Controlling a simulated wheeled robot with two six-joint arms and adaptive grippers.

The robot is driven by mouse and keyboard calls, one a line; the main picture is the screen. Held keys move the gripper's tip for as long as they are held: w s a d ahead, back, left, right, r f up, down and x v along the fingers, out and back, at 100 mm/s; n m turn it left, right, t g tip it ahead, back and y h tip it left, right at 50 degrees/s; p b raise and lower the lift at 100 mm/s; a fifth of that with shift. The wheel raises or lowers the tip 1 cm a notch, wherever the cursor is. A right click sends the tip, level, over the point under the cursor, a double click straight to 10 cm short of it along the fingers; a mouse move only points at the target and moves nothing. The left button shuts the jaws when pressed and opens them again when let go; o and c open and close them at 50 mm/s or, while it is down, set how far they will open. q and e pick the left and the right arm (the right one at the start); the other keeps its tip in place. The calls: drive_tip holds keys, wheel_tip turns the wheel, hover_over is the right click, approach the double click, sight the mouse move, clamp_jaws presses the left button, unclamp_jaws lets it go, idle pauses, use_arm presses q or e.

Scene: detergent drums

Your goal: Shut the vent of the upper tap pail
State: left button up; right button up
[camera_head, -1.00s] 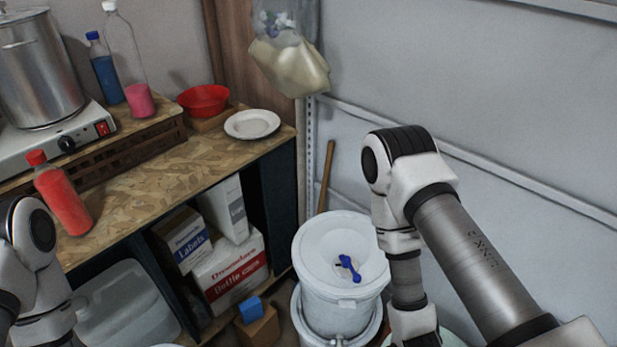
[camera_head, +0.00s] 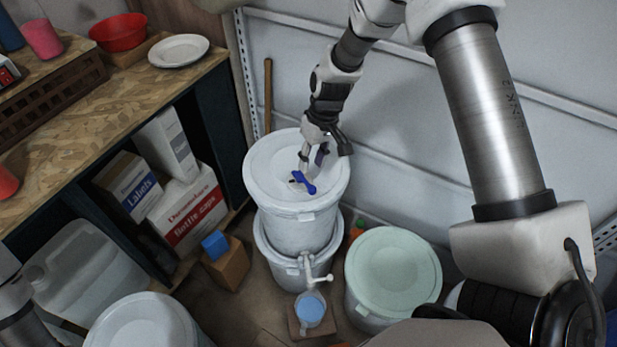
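The upper tap pail (camera_head: 292,233) is a white lidded pail stacked on a lower white pail (camera_head: 275,263). Its vent (camera_head: 304,183) is a small blue lever on top of the lid. My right gripper (camera_head: 310,166) reaches down over the lid, with its fingertips just behind the blue lever. Its fingers look parted, but I cannot tell whether they touch the lever. My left gripper is out of view; only a part of my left arm shows at the lower left edge.
A white tap (camera_head: 314,273) sticks out at the front above a cup of blue liquid (camera_head: 310,309). A pale green lidded drum (camera_head: 393,272) stands to the right, another white lid (camera_head: 142,325) at lower left. The shelf bench (camera_head: 120,115) with boxes is at left; the wall is close behind.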

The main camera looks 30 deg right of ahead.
sight(307, 182)
drive_tip(key=f, duration=0.3)
drive_tip(key=a+f, duration=0.1)
drive_tip(key=f, duration=0.1)
drive_tip(key=shift+f, duration=0.4)
drive_tip(key=shift+c, duration=0.4)
clamp_jaws()
